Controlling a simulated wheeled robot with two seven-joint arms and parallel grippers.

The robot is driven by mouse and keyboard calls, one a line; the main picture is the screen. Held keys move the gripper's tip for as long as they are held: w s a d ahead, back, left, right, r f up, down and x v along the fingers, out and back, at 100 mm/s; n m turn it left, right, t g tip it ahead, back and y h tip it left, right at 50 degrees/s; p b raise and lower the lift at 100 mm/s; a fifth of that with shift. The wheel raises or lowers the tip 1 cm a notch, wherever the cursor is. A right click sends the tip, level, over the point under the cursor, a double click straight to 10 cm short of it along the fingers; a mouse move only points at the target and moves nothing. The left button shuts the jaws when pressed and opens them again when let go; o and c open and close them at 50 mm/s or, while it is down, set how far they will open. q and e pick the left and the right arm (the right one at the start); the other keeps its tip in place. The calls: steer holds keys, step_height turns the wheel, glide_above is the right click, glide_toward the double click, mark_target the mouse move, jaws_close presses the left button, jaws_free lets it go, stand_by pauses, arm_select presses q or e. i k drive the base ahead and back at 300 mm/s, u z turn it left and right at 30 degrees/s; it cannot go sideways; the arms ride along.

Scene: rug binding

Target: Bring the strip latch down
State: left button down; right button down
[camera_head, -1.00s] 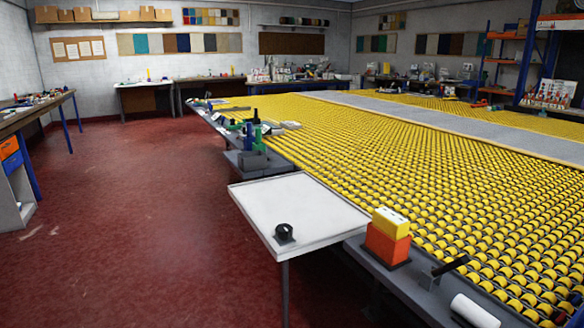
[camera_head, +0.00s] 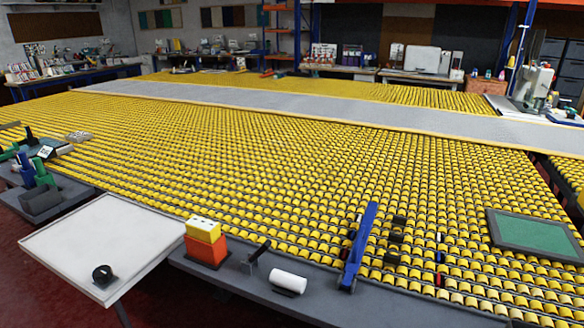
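No part is clearly marked as the strip latch. Two lever-like parts stand on the grey front ledge (camera_head: 232,284) of the roller table. One is a long blue bar (camera_head: 359,246), tilted steeply up from its foot at the ledge over the yellow rollers. The other is a short black lever (camera_head: 260,249) on a small grey bracket, slanting up to the right. I cannot tell which of them is the latch. Neither of my grippers is in view.
A white side table (camera_head: 100,240) with a small black ring-shaped part (camera_head: 103,275) stands at left. A yellow and orange block stack (camera_head: 205,242) and a white roll (camera_head: 289,281) sit on the ledge. A green panel (camera_head: 535,234) lies at right on the rollers (camera_head: 300,180).

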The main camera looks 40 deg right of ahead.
mark_target(352, 269)
steer(key=z, duration=0.85)
steer(key=k, duration=0.1)
steer(key=z, duration=1.15)
